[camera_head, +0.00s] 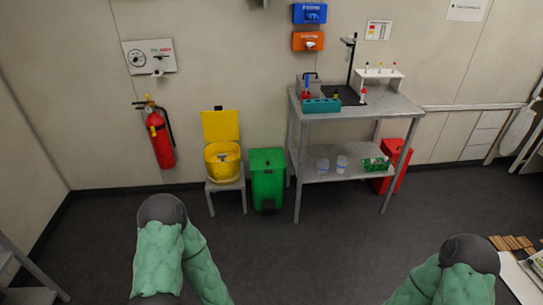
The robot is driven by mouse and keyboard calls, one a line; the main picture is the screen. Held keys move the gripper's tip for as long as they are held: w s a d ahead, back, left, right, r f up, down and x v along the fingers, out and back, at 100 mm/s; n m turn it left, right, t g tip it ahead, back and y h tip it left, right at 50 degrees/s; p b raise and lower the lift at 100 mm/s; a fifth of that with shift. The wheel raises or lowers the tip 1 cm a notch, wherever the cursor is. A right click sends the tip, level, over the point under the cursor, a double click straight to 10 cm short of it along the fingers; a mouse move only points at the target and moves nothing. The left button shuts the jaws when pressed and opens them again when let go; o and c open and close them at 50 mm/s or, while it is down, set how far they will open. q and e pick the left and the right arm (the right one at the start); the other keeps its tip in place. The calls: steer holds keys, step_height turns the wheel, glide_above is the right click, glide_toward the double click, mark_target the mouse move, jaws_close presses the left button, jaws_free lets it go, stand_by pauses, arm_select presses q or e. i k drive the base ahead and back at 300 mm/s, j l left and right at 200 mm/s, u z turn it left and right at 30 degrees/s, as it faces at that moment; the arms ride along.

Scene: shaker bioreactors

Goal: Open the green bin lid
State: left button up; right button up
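The green bin (267,185) stands on the floor against the back wall, between a small grey stool and a metal table. Its green lid (267,160) looks shut on top. A dark patch, perhaps a pedal, shows at the front foot of the bin. My two arms, in green covers with dark grey joints, show at the bottom left and bottom right. Both arms are well short of the bin, nearer the camera. Neither gripper shows in the picture.
A yellow container (223,161) with its lid up sits on the grey stool (226,185) left of the bin. The metal table (365,112) stands right of it, with a red bin (398,158) behind. A red fire extinguisher (159,138) hangs on the wall. The floor before the bin is clear.

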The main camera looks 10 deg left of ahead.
mark_target(267, 159)
steer(key=i+u, duration=0.15)
steer(key=i, duration=0.6)
steer(key=i+l+u, duration=0.15)
steer(key=i, duration=0.6)
steer(key=i+j, duration=0.4)
steer(key=i+j+u, duration=0.15)
steer(key=i+j, duration=0.3)
steer(key=i, duration=0.2)
steer(key=i+j, duration=0.35)
steer(key=i, duration=0.15)
